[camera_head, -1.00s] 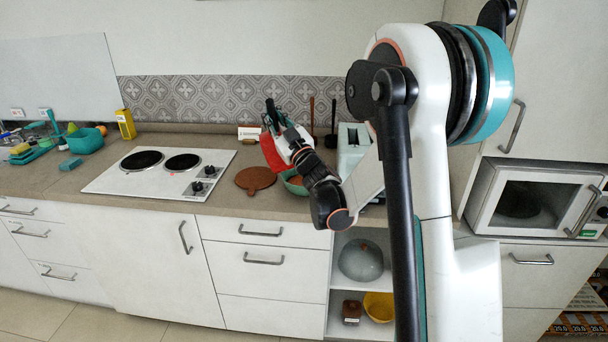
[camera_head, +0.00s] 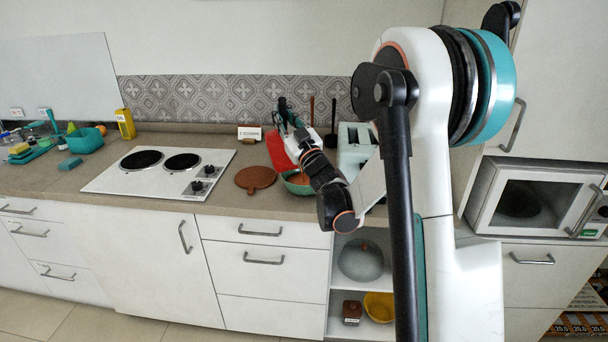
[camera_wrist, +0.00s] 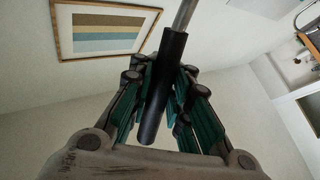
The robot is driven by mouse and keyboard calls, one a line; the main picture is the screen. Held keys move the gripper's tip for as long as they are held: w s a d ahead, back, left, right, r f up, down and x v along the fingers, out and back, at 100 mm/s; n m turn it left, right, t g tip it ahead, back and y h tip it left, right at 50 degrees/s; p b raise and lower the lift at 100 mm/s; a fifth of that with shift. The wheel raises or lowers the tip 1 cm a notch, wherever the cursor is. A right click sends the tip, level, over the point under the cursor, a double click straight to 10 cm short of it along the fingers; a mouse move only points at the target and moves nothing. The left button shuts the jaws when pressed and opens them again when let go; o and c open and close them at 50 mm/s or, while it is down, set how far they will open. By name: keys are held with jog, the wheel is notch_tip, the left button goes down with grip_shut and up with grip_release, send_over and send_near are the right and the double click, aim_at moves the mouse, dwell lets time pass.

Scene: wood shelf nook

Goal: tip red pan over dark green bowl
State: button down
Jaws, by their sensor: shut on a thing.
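The red pan (camera_head: 278,151) is held tilted steeply, nearly on edge, above the counter in the head view. My gripper (camera_head: 285,112) is shut on its black handle (camera_wrist: 165,85), which also shows between the jaws in the wrist view with a metal rod beyond it. The green bowl (camera_head: 291,188) stands on the counter just below and right of the pan, partly hidden by my wrist. Something orange-brown (camera_head: 298,178) shows inside the bowl. The pan's inside is hard to make out.
A brown round board (camera_head: 255,178) lies left of the bowl. The white cooktop (camera_head: 130,182) is further left. A pale toaster (camera_head: 355,150) stands to the right, and a small white sign (camera_head: 249,133) stands behind. Upright utensils (camera_head: 333,118) stand near the wall.

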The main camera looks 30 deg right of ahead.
jog(key=shift+s+d+f+m+h+b, duration=0.1)
jog(key=shift+s+d+m+h+b, duration=0.2)
jog(key=shift+d, duration=0.35)
jog(key=shift+s+d+f+m+h+b, duration=0.15)
jog(key=shift+d+m, duration=0.25)
jog(key=shift+d, duration=0.2)
jog(key=shift+s+d+r+m+t+h+b, duration=0.15)
jog(key=shift+s+d+m+t+h, duration=0.1)
jog(key=shift+d+m+h, duration=0.35)
jog(key=shift+s+d+r+m+t+h+b, duration=0.15)
jog(key=shift+s+d+m+t+h, duration=0.15)
jog(key=shift+d+m, duration=0.45)
jog(key=shift+s+d+f+m+h+b, duration=0.1)
jog(key=shift+s+d+m+h+b, duration=0.1)
jog(key=shift+d+m+h, duration=0.3)
jog(key=shift+s+d+f+m+h+b, duration=0.1)
jog(key=shift+d+m+h+b, duration=0.15)
jog(key=shift+d+m, duration=0.4)
jog(key=shift+s+d+f+m+h+b, duration=0.1)
jog(key=shift+s+d+m+h+b, duration=0.05)
jog(key=shift+d+m+h, duration=0.35)
